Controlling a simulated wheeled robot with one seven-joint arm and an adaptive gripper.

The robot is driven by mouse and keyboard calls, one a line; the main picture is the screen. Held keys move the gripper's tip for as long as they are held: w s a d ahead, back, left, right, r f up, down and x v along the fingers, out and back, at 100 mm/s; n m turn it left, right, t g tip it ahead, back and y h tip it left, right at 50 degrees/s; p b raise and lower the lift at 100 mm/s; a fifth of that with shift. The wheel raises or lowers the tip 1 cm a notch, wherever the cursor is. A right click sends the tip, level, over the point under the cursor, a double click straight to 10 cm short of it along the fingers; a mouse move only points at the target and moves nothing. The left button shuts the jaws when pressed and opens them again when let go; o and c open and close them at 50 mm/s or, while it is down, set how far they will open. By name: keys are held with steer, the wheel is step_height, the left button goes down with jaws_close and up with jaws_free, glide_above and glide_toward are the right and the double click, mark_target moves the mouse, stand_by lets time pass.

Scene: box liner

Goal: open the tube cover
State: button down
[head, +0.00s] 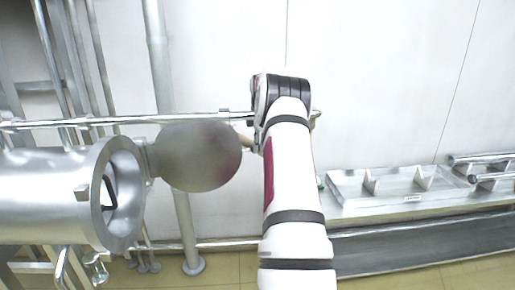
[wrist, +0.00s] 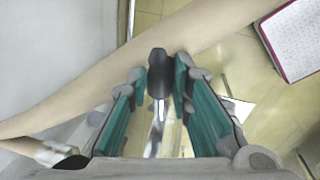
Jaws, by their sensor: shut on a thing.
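The metal tube (head: 50,190) lies at the left of the head view with its flanged mouth (head: 125,190) uncovered. The round tube cover (head: 200,157) stands swung out to the right of the mouth, joined to it by a hinge (head: 150,158). In the head view my arm hides my gripper, which is beyond the cover's right edge. In the wrist view my gripper (wrist: 160,80) has its teal fingers shut on a dark-tipped handle (wrist: 157,60). A long pale brown band crosses behind the fingers; I cannot tell what it is.
A horizontal rail (head: 180,119) runs behind the cover along the white wall. A thick vertical pipe (head: 157,60) stands behind the hinge. A metal bench (head: 420,210) is at the right.

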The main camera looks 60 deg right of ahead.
steer(key=shift+w+a, duration=0.1)
steer(key=c, duration=1.4)
jaws_free()
steer(key=shift+c, duration=0.2)
step_height(320, 180, up, 12)
steer(key=s+a, duration=0.1)
steer(key=shift+s+a, duration=0.3)
steer(key=shift+s, duration=0.1)
steer(key=shift+f, duration=0.1)
